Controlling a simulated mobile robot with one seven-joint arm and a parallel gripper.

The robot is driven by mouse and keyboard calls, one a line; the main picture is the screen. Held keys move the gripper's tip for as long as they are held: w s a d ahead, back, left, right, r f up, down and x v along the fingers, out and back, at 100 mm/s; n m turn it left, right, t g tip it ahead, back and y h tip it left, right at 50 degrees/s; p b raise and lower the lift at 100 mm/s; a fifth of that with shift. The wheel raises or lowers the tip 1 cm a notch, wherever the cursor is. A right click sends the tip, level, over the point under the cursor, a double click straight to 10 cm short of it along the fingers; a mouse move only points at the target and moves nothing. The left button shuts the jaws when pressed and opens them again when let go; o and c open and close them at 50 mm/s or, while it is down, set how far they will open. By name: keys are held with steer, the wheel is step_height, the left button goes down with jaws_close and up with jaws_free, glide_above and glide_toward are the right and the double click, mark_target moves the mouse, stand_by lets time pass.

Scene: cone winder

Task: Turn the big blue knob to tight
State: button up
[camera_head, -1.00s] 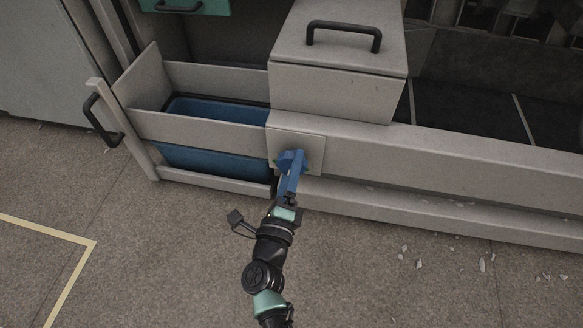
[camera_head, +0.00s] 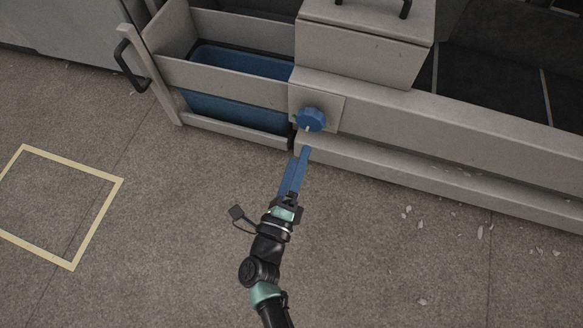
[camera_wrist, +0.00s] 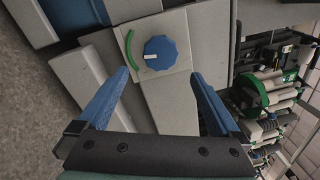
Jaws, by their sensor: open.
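The big blue knob (camera_head: 311,119) sits on a square pale plate (camera_head: 334,104) on the front of the machine. In the wrist view the knob (camera_wrist: 161,53) has a scalloped edge and a white pointer mark at its left side. A green arc (camera_wrist: 131,50) curves on the plate left of the knob. My gripper (camera_head: 302,152) has long blue fingers and is just below and in front of the knob, apart from it. In the wrist view my open gripper (camera_wrist: 159,75) has its fingers spread wide, with the knob between and beyond their tips. Nothing is held.
An open drawer with a blue bin (camera_head: 236,88) stands left of the knob plate. A grey box with a black handle (camera_head: 366,35) sits above it. A low ledge (camera_head: 420,175) runs along the machine's front. The floor before it is clear except for small scraps (camera_head: 480,232).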

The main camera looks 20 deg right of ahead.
steer(key=v, duration=0.3)
steer(key=shift+s+a+p, duration=0.15)
steer(key=shift+p, duration=0.25)
steer(key=shift+r, duration=0.1)
